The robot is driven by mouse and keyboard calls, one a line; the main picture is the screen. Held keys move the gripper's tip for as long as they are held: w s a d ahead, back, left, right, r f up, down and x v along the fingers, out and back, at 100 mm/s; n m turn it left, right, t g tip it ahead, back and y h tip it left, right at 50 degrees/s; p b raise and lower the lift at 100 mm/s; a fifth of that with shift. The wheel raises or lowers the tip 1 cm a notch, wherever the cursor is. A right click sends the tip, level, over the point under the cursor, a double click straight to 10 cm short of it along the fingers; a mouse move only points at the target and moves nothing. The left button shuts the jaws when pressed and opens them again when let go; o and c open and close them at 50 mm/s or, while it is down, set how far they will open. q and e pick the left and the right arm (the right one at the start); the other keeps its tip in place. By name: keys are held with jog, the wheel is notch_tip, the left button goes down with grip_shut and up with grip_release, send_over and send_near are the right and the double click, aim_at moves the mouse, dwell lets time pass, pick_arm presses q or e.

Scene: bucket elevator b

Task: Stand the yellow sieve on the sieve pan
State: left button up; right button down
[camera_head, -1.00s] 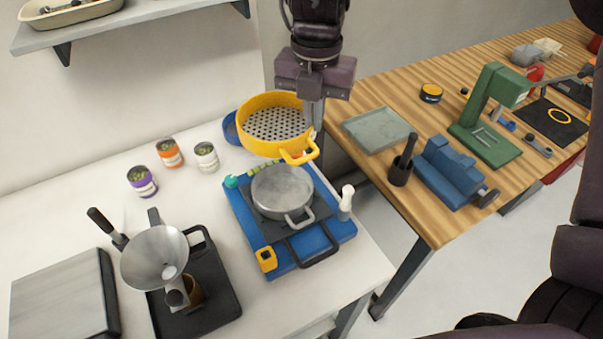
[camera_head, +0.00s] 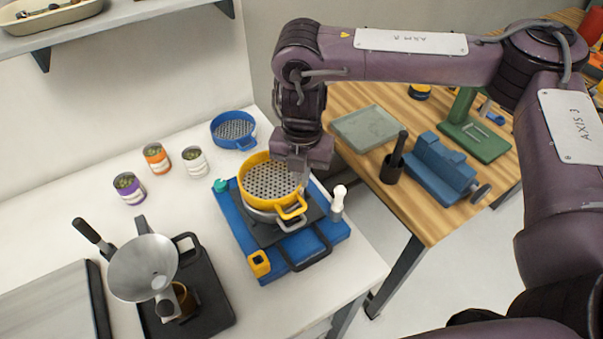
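The yellow sieve (camera_head: 270,180), with a perforated floor and a front handle, is level right over the grey metal sieve pan (camera_head: 257,216). Only the pan's lower front wall and part of its handle show below the sieve. I cannot tell for certain whether the sieve rests on the pan or is slightly above it. My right gripper (camera_head: 302,178) comes down at the sieve's right rim and appears shut on it; its fingertips are partly hidden. My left gripper is out of view.
The pan is on a blue base (camera_head: 323,240) with a white-knobbed post (camera_head: 338,201) close right. A blue sieve (camera_head: 233,130) lies behind. Several cans stand to the left, near a metal funnel (camera_head: 143,268). A wooden bench (camera_head: 432,225) adjoins at right.

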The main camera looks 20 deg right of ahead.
jog(key=shift+f, duration=0.6)
jog(key=c, duration=1.6)
grip_release()
jog(key=shift+c, duration=0.2)
notch_tip(320, 180, up, 13)
jog(key=shift+r, duration=0.2)
